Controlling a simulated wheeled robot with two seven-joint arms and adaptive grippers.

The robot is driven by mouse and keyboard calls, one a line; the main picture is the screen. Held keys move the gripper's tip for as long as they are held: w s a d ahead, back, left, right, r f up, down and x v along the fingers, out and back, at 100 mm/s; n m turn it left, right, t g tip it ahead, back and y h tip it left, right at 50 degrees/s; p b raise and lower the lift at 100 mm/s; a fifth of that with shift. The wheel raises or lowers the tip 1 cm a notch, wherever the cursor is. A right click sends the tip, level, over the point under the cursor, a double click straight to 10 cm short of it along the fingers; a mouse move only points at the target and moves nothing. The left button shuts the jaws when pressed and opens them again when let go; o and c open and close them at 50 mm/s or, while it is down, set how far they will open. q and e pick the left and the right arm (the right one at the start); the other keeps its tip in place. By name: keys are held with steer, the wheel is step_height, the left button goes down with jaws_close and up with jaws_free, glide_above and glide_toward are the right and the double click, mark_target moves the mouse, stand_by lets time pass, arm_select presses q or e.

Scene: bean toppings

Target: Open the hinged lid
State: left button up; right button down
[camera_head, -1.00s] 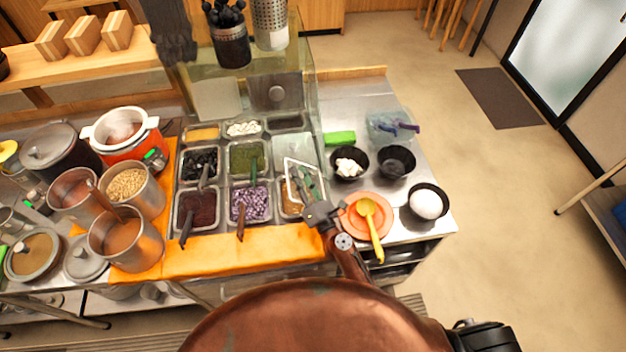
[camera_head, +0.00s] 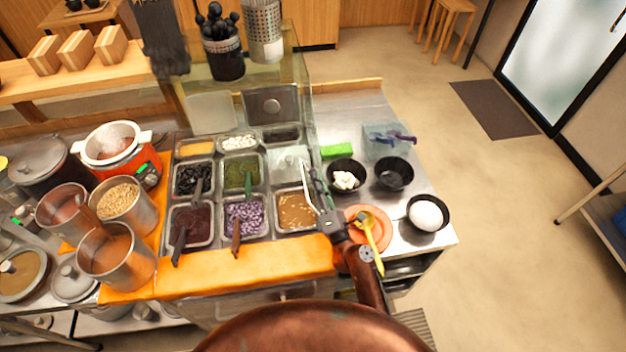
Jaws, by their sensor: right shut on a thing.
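The hinged lid (camera_head: 307,186) is a thin, pale, clear-looking panel at the right side of the topping counter. It stands steeply tilted, nearly edge-on to me, beside the front right bin. That bin (camera_head: 296,211) holds a brown topping and lies uncovered. My right gripper (camera_head: 319,188) is shut on the lid near its right side, with its wrist just right of the bin. The exact contact between fingers and lid is too small to make out. My left gripper is not in view.
Bins with ladles (camera_head: 245,214) lie to the left. An orange plate (camera_head: 377,238) with a yellow ladle sits close to my right wrist. Black bowls (camera_head: 394,174) and a clear container (camera_head: 381,135) stand further right. A ledge with a black utensil holder (camera_head: 223,60) rises behind.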

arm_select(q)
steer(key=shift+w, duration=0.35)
arm_select(e)
steer(key=shift+d+f, duration=0.2)
steer(key=shift+f, duration=0.1)
steer(key=c, duration=1.6)
jaws_free()
steer(key=shift+r, duration=0.15)
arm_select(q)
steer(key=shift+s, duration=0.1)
arm_select(e)
steer(key=s+d, duration=0.1)
steer(key=s, duration=0.3)
steer(key=s+d, duration=0.2)
steer(key=s, duration=0.3)
steer(key=s+d+f, duration=0.1)
steer(key=s+d, duration=0.1)
steer(key=s, duration=0.3)
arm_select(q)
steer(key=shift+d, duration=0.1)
